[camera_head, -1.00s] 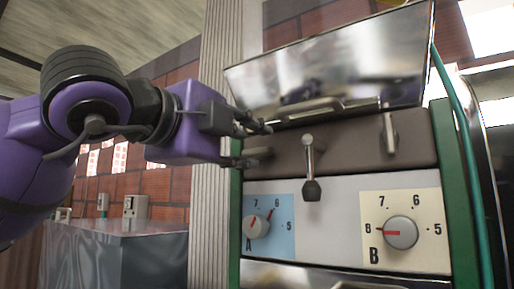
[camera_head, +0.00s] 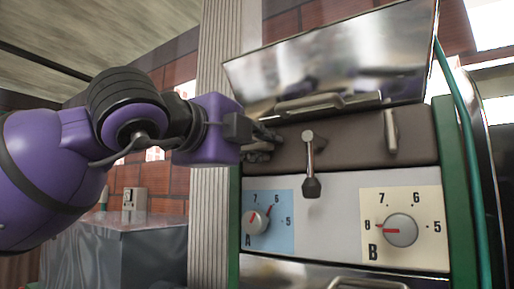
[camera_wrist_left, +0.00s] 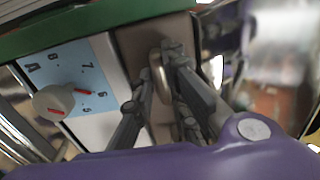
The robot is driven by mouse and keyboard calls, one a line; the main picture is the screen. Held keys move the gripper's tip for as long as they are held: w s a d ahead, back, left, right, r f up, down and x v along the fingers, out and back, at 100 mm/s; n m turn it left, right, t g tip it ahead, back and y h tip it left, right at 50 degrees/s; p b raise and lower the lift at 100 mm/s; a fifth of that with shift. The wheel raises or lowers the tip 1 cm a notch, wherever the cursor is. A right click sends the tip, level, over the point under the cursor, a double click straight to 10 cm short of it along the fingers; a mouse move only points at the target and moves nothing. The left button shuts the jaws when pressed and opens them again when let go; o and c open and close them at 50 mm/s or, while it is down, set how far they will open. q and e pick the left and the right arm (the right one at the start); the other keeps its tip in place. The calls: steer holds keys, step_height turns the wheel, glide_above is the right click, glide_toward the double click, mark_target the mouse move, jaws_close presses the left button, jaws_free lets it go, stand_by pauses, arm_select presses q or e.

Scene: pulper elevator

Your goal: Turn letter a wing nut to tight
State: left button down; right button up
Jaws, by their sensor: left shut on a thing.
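My left gripper (camera_head: 268,143) is at the brown strip above the blue panel with the letter A (camera_head: 267,222). Its fingers also show in the left wrist view (camera_wrist_left: 156,84), closed on the letter A wing nut (camera_wrist_left: 158,72), a pale metal piece on the brown strip. In the head view the gripper hides this nut. Dial A (camera_head: 256,222) sits on the blue panel, below the gripper. My right gripper is not in view.
A black-tipped lever (camera_head: 311,165) hangs from the brown strip right of the gripper. A second metal wing nut (camera_head: 390,130) stands upright farther right. Dial B (camera_head: 401,230) is below it. A shiny tilted metal cover (camera_head: 330,65) overhangs the strip.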

arm_select(q)
steer(key=shift+m, duration=0.4)
steer(key=m, duration=0.3)
steer(key=shift+f+b, duration=0.1)
steer(key=shift+b, duration=0.3)
steer(key=m, duration=0.3)
steer(key=shift+m, duration=0.3)
steer(key=m+p, duration=0.1)
steer(key=m, duration=0.4)
steer(key=shift+a, duration=0.15)
steer(key=m, duration=0.3)
steer(key=shift+w+p, duration=0.1)
steer(key=shift+p, duration=0.2)
steer(key=shift+m, duration=1.2)
steer(key=shift+f+p, duration=0.1)
steer(key=shift+p, duration=0.2)
steer(key=c, duration=1.8)
jaws_free()
steer(key=shift+o, duration=0.2)
steer(key=shift+a, duration=0.1)
